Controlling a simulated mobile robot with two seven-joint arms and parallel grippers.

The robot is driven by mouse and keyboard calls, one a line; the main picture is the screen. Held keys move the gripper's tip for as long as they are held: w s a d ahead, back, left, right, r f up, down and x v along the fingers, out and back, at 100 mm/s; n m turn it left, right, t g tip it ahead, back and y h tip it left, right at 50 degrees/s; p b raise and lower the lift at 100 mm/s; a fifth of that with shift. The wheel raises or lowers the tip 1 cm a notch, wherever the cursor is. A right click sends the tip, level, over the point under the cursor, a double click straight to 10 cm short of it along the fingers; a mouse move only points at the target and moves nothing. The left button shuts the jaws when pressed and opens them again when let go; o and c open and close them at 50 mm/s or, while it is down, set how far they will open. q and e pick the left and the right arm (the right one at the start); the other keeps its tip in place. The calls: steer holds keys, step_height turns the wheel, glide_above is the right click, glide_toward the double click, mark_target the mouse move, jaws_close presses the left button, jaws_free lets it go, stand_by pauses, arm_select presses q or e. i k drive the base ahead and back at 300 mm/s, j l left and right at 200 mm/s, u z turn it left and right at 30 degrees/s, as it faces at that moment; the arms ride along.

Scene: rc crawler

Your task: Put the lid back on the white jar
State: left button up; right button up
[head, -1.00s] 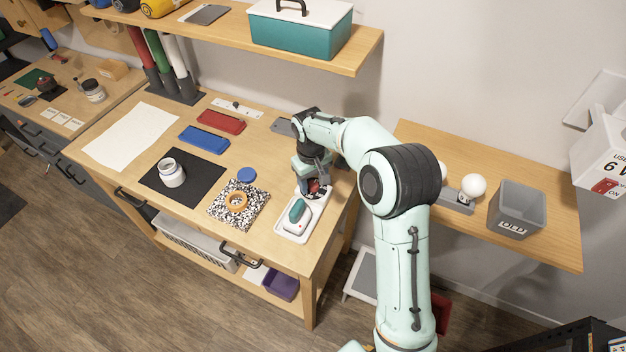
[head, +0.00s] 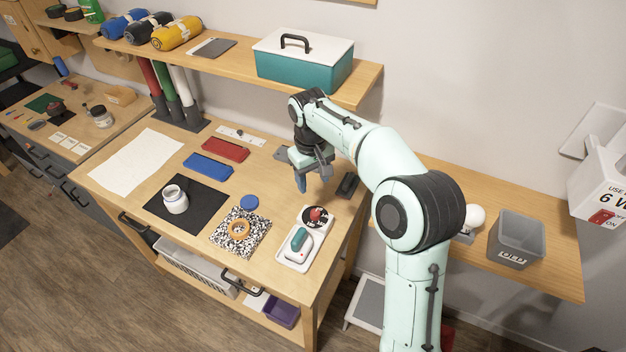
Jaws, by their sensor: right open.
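The white jar (head: 175,201) stands upright and open-topped on a black mat (head: 207,209) on the wooden workbench. A flat blue disc (head: 250,202), which looks like a lid, lies on the bench to the jar's right, just behind a black-and-white speckled board (head: 259,242). My right gripper (head: 313,181) is open and empty, pointing down above the back right of the bench, apart from the jar and the disc. My left gripper is out of view.
A white tray (head: 293,262) holds a teal-handled item (head: 299,239) and a round black dish with a red piece (head: 317,215). An orange ring (head: 239,229) lies on the speckled board. A shelf with a teal toolbox (head: 304,72) overhangs the bench's back.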

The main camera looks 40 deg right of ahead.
mark_target(175, 200)
steer(key=k+j, duration=0.8)
steer(key=j, duration=0.15)
